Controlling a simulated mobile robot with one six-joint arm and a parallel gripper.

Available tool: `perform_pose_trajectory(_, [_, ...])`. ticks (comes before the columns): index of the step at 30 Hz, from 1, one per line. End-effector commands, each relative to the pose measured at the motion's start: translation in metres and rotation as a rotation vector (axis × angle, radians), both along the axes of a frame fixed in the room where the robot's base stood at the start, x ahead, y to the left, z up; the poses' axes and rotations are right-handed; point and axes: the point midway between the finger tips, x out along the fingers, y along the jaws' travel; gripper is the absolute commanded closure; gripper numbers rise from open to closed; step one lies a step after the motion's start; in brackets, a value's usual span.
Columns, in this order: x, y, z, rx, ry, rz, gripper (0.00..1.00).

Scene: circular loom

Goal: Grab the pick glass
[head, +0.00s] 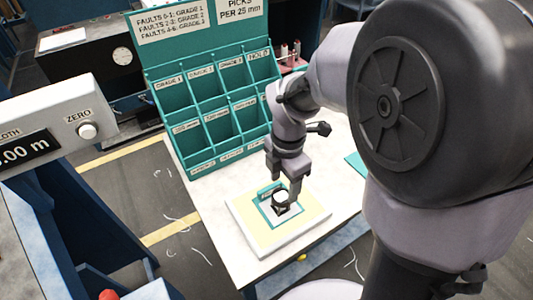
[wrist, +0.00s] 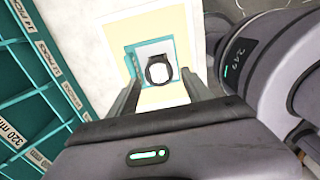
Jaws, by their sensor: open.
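The pick glass (wrist: 159,69) is a small dark piece with a round ring. It stands on a white patch framed in teal, on a pale yellow and white board (head: 254,236). In the head view the pick glass (head: 281,203) sits just under my gripper (head: 284,190), partly hidden by it. In the wrist view my gripper (wrist: 164,85) is open, its two fingers apart on either side of the pick glass's line, with nothing between them that I can see held. Whether the fingertips are level with the glass I cannot tell.
A teal rack of labelled compartments (head: 213,106) stands behind the board on the white table (head: 335,190). Its edge also shows at the left of the wrist view (wrist: 38,80). A grey box with a dial and readout (head: 62,125) is at the left. Bare table lies right of the board.

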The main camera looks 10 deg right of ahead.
Motion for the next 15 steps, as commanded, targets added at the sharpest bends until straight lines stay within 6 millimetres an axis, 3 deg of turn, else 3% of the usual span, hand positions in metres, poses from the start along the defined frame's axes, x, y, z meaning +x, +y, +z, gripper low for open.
perform_pose_trajectory(1, [-0.001, 0.000, -0.016, 0.000, 0.002, 0.000, 0.42])
perform_pose_trajectory(8, [0.000, 0.001, -0.038, 0.000, -0.001, -0.002, 0.42])
perform_pose_trajectory(15, [0.000, 0.004, -0.083, 0.001, 0.001, -0.003, 0.42])
